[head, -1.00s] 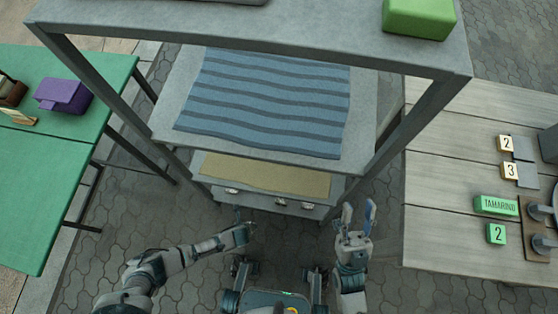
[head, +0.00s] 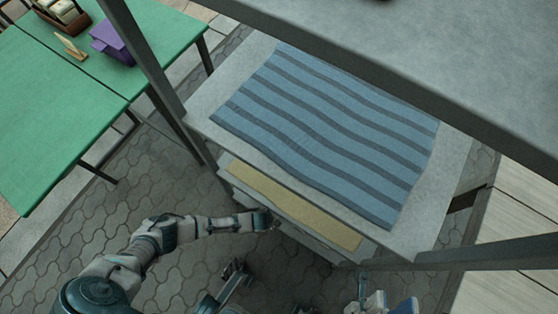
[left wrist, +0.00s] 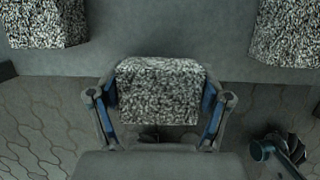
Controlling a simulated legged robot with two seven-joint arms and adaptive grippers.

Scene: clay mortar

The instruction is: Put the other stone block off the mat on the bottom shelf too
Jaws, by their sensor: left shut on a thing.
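A speckled grey stone block (left wrist: 158,90) sits between the blue-padded fingers of my left gripper (left wrist: 160,105), which is shut on it. In the head view my left gripper (head: 268,220) is at the front edge of the lower part of the rack; the block is not clear there. In the left wrist view, two more speckled stone blocks stand on a grey shelf (left wrist: 165,40), one at the upper left (left wrist: 45,22) and one at the upper right (left wrist: 287,32). My right gripper (head: 386,296) is open and empty at the bottom edge. No mat shows in the wrist view.
The grey rack has a blue striped cloth (head: 330,130) on its middle shelf and a tan mat (head: 290,205) on a lower one. Rack posts stand beside my arms. A green table (head: 60,115) with a purple box (head: 112,40) is at left.

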